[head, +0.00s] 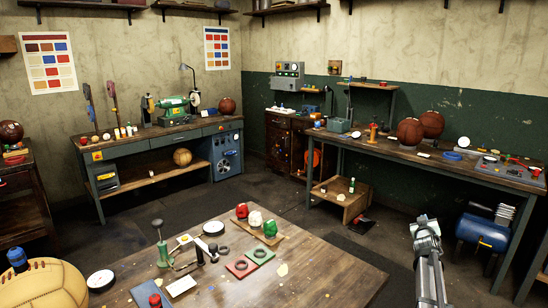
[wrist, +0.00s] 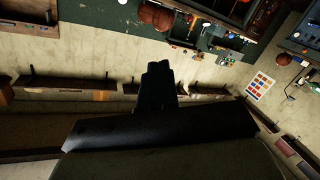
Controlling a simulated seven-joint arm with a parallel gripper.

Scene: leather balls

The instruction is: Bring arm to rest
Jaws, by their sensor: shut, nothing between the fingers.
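My arm (head: 428,265) stands raised at the right of the table's edge in the head view, with its end pointing up. My gripper (wrist: 159,68) shows dark in the middle of the wrist view. Its fingers are together and hold nothing. It is in the air and touches nothing. The wrist view is turned over, with shelves and a wall behind the fingers.
The near wooden table (head: 330,268) holds a green press (head: 162,245), colored spools (head: 255,219) and small pads. A large tan ball (head: 45,285) is at lower left. A workbench (head: 385,146) with brown balls (head: 410,131) and a blue tank (head: 482,232) are right.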

